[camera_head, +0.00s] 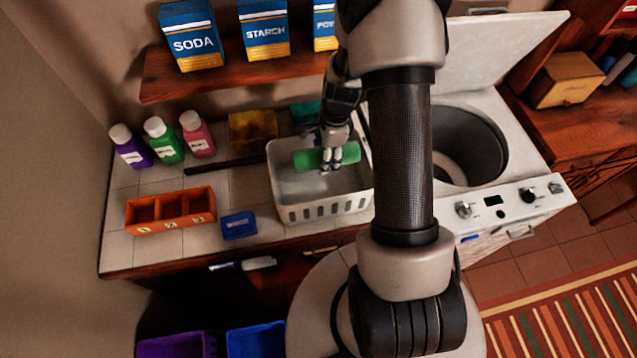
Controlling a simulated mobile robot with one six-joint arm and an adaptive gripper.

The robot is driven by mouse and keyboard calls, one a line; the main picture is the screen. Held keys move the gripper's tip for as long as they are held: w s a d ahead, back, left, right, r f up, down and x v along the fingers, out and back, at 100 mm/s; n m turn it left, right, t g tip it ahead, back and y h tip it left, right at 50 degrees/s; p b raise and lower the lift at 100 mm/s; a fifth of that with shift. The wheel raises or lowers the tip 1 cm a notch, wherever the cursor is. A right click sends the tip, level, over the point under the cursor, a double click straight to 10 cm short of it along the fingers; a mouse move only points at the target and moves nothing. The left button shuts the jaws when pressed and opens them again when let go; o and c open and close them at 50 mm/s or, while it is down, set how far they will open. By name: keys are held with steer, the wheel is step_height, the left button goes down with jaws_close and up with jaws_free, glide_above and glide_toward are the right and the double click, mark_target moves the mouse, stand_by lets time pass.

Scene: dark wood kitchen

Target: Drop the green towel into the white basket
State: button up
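A green rolled towel (309,159) is at the white basket (327,209), which stands on the tiled counter left of my arm. My gripper (330,165) points down over the basket, with its fingers against the towel near its middle. The fingers look closed around the towel. The towel lies across the upper part of the basket opening; I cannot tell whether it touches the basket floor. The right side of the basket is partly hidden behind my arm.
A washing machine (533,206) with its lid up stands right of my arm. An orange divided box (170,210), a blue box (239,225) and several bottles (163,140) are left of the basket. A shelf (225,78) with boxes hangs above. Yellow (253,125) and teal items sit behind the basket.

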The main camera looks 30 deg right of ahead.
steer(key=shift+f+b, duration=0.35)
steer(key=shift+f, duration=0.45)
steer(key=o, duration=1.3)
steer(key=shift+c, duration=0.2)
steer(key=r, duration=0.4)
steer(key=d+r, duration=0.1)
steer(key=r, duration=0.7)
steer(key=shift+s+d, duration=0.15)
steer(key=shift+d, duration=0.05)
